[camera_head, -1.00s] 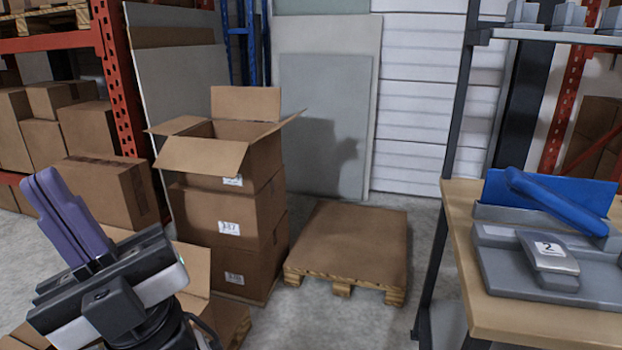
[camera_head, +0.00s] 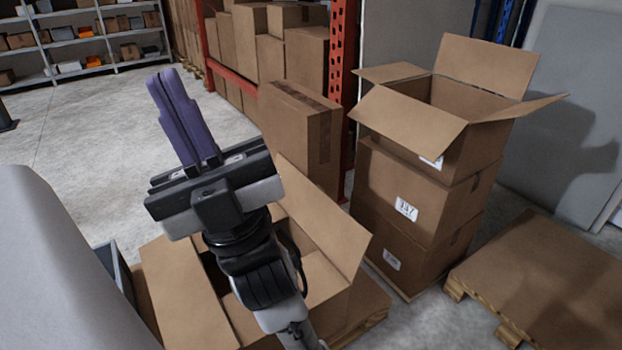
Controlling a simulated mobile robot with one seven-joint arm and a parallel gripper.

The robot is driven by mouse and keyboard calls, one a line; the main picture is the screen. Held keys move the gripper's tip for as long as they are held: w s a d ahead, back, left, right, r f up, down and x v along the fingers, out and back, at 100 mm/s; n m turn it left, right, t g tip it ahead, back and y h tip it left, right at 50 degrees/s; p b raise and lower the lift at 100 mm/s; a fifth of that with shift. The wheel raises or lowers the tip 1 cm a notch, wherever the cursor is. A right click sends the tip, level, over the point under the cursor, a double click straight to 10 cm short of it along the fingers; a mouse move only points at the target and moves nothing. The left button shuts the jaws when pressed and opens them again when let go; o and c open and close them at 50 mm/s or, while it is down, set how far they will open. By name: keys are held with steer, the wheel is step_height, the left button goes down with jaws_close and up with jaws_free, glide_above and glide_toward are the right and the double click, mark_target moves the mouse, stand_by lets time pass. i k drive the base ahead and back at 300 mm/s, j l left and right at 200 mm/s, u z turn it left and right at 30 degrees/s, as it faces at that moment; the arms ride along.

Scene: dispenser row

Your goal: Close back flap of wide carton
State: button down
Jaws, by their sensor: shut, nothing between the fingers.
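An open carton (camera_head: 325,272) sits low in front of me, partly hidden behind my arm. One long flap (camera_head: 182,297) spreads out on its left side. Another flap (camera_head: 325,228) stands raised and tilted on its far right side. Part of the dark inside shows between them. I cannot tell for certain that this is the wide carton. My gripper (camera_head: 166,80) is above the carton's far left side, its purple fingers together, pointing up and empty. It appears clear of the flaps.
Several stacked cartons (camera_head: 418,215) stand to the right, the top one open with flaps spread. A pallet (camera_head: 545,275) lies right of them. A tall closed carton (camera_head: 297,133) and a red rack (camera_head: 343,75) stand behind. Open floor (camera_head: 85,150) lies at left.

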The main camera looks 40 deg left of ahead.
mark_target(345, 242)
steer(key=i+u, duration=0.3)
steer(key=i, duration=0.25)
steer(key=i+l+u, duration=0.3)
steer(key=i, duration=0.2)
steer(key=i+l+u, duration=0.2)
steer(key=i+l, duration=0.35)
steer(key=i, duration=0.15)
